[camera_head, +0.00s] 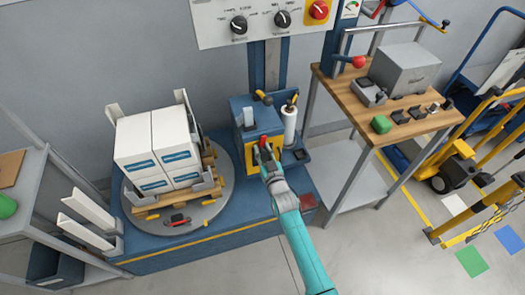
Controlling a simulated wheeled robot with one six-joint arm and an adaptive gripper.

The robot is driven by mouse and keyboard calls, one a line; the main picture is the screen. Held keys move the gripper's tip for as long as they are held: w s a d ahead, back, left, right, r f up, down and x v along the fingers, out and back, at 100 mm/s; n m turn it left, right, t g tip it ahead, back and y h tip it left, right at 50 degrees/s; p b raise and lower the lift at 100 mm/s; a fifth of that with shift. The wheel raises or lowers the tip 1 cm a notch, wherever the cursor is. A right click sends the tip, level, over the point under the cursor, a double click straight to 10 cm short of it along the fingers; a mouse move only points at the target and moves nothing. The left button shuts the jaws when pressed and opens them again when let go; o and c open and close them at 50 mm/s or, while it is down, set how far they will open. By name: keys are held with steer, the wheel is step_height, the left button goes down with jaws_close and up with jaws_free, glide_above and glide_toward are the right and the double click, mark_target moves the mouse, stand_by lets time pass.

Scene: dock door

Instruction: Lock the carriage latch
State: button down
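The carriage (241,106) is a blue block on the mast with a yellow front plate (250,139), to the right of the loaded turntable. A small black lever with a yellow tip (263,97) stands at its top. I cannot tell for sure which part is the latch. My gripper (264,147) is at the carriage's front, at a small red knob (263,142). It overlaps the knob in the picture; I cannot tell if it touches or grips it. The fingers are too small to show open or shut. A white film roll (290,124) stands upright right of the carriage.
Stacked white boxes (154,150) sit on a pallet on the round turntable (221,196). A control panel (260,17) with knobs and a red button is above. A wooden workbench (440,117) stands at right, a grey shelf at left.

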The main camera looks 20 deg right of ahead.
steer(key=shift+d+f+n, duration=0.1)
steer(key=shift+d+n, duration=0.15)
steer(key=shift+n, duration=0.6)
steer(key=shift+d+n, duration=0.2)
steer(key=shift+n, duration=0.65)
steer(key=c, duration=1)
jaws_free()
steer(key=s, duration=1.2)
steer(key=shift+s, duration=0.1)
